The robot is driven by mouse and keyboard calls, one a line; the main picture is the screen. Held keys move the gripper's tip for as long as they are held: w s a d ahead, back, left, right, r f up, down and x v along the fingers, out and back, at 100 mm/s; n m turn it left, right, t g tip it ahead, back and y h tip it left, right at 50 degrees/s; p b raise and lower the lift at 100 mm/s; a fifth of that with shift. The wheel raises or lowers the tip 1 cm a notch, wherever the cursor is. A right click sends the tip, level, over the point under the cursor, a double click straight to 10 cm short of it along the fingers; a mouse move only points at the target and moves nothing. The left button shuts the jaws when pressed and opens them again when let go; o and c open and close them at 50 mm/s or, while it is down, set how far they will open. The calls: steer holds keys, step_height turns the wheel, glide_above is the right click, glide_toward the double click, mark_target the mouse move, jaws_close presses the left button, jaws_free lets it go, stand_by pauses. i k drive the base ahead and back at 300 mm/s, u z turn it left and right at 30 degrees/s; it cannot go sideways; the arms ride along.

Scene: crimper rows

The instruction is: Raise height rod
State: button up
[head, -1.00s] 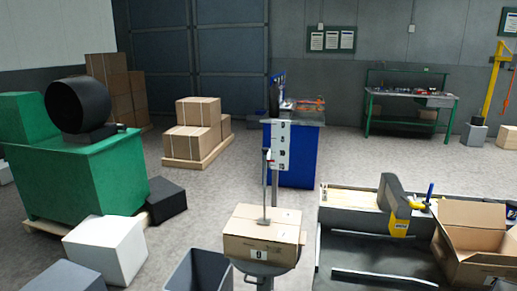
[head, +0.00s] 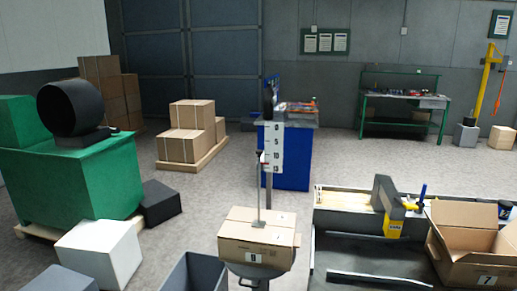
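A thin grey height rod (head: 260,190) stands upright on a closed cardboard box marked 9 (head: 245,232). Its small foot rests on the box top. Its dark top end, with a red mark, is beside a white number scale (head: 277,146), close to the scale's lower numbers. The scale is fixed to a grey post (head: 268,195) behind the box. The box sits on a round grey stand (head: 262,272). My gripper is in no view.
An open grey bin (head: 195,272) stands left of the stand. A dark workbench (head: 360,272) with a yellow-and-grey device (head: 392,222) and an open box marked 7 (head: 470,260) is at right. A green machine (head: 70,180) is at left. Floor is clear behind the stand.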

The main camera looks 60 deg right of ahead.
mark_target(257, 223)
steer(key=i, duration=0.9)
